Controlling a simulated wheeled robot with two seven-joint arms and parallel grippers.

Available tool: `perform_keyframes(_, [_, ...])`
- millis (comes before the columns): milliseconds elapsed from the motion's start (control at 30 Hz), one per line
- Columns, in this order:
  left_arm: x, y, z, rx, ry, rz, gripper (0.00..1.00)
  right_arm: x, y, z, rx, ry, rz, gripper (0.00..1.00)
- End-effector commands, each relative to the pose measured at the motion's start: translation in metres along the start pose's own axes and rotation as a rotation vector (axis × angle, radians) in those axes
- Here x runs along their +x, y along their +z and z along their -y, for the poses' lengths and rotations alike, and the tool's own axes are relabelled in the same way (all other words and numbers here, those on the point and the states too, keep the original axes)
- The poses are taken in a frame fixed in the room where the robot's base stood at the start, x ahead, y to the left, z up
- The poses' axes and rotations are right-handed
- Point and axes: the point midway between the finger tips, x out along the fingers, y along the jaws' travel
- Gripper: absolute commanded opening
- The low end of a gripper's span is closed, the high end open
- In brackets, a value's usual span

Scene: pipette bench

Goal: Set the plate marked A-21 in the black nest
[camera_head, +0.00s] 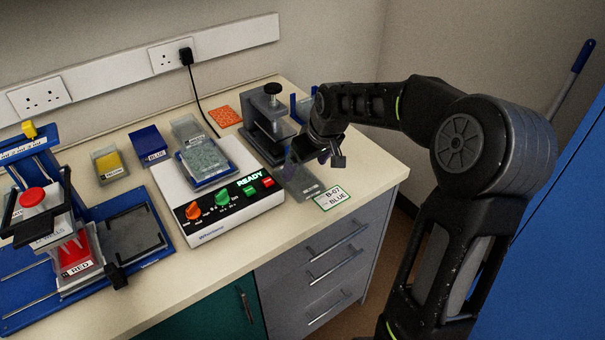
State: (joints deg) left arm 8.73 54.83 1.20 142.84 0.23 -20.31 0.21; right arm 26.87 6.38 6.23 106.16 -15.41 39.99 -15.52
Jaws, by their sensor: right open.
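A black nest (136,236) with a dark frame lies on the blue stand at the left. It looks empty. A clear plate with a pale speckled top (203,159) sits in a blue holder on the white device; I can read no A-21 mark on it. My right gripper (324,163) is open at the right end of the bench, above and beside a grey, see-through flat piece (301,186). The arm partly hides that spot, and I cannot tell whether the fingers touch anything. My left gripper is not in view.
The white device (207,232) shows READY. A card (333,197) reads B-07 BLUE. A dark grey press (264,121) stands close to my right gripper. Yellow and blue boxes stand behind. The bench's front left strip is clear.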

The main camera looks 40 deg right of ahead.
Motion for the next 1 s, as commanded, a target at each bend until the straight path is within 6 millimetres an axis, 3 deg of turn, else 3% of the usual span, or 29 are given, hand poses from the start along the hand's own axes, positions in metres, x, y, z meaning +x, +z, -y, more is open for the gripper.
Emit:
perform_keyframes(200, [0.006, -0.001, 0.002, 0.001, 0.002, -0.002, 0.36, -0.045, 0.0, 0.0, 0.0, 0.001, -0.004, 0.87])
perform_keyframes(333, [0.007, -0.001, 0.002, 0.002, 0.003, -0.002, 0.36, -0.061, 0.0, 0.0, 0.0, 0.001, -0.002, 0.87])
perform_keyframes(1000, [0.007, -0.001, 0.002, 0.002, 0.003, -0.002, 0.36, -0.067, 0.0, 0.0, 0.0, -0.001, 0.001, 0.87])
